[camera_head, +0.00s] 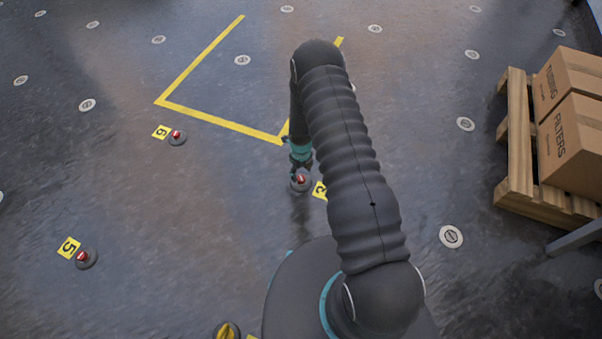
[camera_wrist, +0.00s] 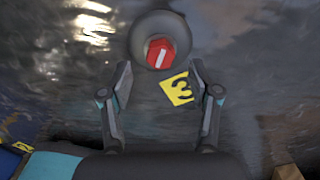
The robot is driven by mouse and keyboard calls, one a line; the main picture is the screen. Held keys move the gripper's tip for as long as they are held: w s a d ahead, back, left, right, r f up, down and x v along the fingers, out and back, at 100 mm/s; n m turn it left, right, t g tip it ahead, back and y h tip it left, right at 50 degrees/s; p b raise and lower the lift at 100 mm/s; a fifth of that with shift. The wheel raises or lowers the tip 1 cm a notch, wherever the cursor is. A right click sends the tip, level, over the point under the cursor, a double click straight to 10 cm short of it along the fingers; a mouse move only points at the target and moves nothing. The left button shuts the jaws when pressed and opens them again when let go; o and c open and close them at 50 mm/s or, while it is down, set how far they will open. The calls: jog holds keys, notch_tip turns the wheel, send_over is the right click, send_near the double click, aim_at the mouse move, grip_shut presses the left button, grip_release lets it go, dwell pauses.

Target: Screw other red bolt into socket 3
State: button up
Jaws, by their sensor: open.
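A red bolt head (camera_wrist: 160,53) with a pale slot sits in the round grey socket (camera_wrist: 160,22) beside a yellow label marked 3 (camera_wrist: 177,89). In the head view this red bolt (camera_head: 301,179) and part of the label (camera_head: 320,190) show beside my arm. My gripper (camera_wrist: 161,68) is open, with its two fingers on either side of the bolt in the wrist view. Nothing is held between the fingers. In the head view my gripper (camera_head: 300,158) is just above the socket, and my arm partly covers it. I cannot tell whether a finger touches the bolt.
Another red bolt (camera_head: 176,135) sits in a socket by a label reading 6 or 9, and one (camera_head: 82,256) by label 5. A yellow piece (camera_head: 227,331) is at the bottom edge. Boxes (camera_head: 575,145) stand on a wooden pallet (camera_head: 519,150) at right. Floor at left is mostly clear.

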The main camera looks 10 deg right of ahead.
jog(key=n+b, duration=0.2)
jog(key=n, duration=0.3)
jog(key=shift+f+n, duration=0.1)
jog(key=shift+n, duration=0.2)
jog(key=n+b, duration=0.2)
jog(key=n, duration=0.3)
jog(key=shift+n, duration=0.4)
jog(key=n+b, duration=0.1)
jog(key=n, duration=0.4)
jog(key=shift+n+b, duration=0.3)
jog(key=shift+b, duration=0.1)
jog(key=n+b, duration=0.1)
jog(key=n, duration=0.4)
jog(key=n+b, duration=0.1)
jog(key=n, duration=0.5)
jog(key=shift+b, duration=0.35)
jog(key=n+b, duration=0.1)
jog(key=n, duration=0.9)
jog(key=shift+n, duration=0.4)
jog(key=n, duration=0.5)
